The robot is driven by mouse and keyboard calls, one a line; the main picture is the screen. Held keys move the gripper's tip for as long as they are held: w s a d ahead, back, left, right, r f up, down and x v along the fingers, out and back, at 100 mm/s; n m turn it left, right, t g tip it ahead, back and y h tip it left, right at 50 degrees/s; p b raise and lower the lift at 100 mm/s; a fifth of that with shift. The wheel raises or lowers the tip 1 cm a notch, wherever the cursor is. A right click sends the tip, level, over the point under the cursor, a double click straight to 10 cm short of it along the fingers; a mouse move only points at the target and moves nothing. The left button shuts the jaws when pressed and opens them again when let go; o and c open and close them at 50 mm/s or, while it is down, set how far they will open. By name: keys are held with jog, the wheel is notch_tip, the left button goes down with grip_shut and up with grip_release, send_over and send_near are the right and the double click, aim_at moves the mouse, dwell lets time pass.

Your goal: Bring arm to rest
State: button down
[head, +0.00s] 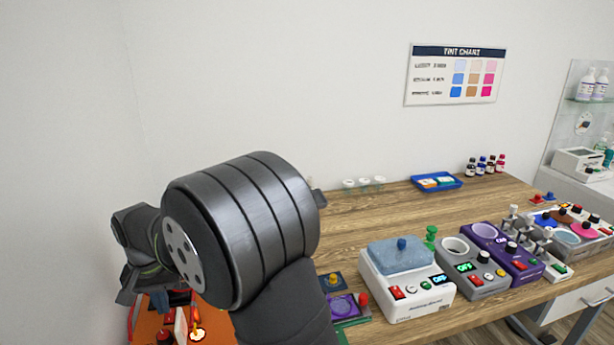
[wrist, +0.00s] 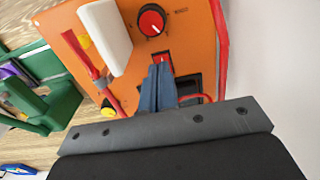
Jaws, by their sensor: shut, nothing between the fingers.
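My gripper (wrist: 160,85) shows in the wrist view as two blue-grey fingers pressed together, shut and empty. Its tips are over the face of an orange device (wrist: 200,55), by a small red switch (wrist: 162,58); I cannot tell whether they touch it. A red dial (wrist: 151,20) with a black surround and a white block (wrist: 105,38) are beyond the tips. In the head view my dark arm fills the lower left and hides most of the gripper. Part of the orange device (head: 146,328) shows below the arm.
On the wooden table (head: 400,205), a white device with a grey-blue top (head: 400,258), a grey device (head: 478,281) and a purple device (head: 520,262) stand to the right. A blue tray (head: 420,184) and small bottles stand behind. A green rack (wrist: 50,108) is left in the wrist view.

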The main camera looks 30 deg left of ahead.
notch_tip(320, 180, down, 4)
jog(key=shift+r, duration=0.15)
jog(key=shift+r, duration=0.15)
jog(key=shift+r, duration=4.6)
notch_tip(320, 180, up, 11)
jog(key=y, duration=0.2)
send_over(169, 325)
jog(key=w+d, duration=0.5)
jog(key=d, duration=0.1)
jog(key=w+d+r+m+y, duration=0.1)
jog(key=d+r, duration=0.6)
jog(key=r, duration=0.2)
jog(key=shift+w+g, duration=0.4)
jog(key=shift+w+d+f, duration=0.1)
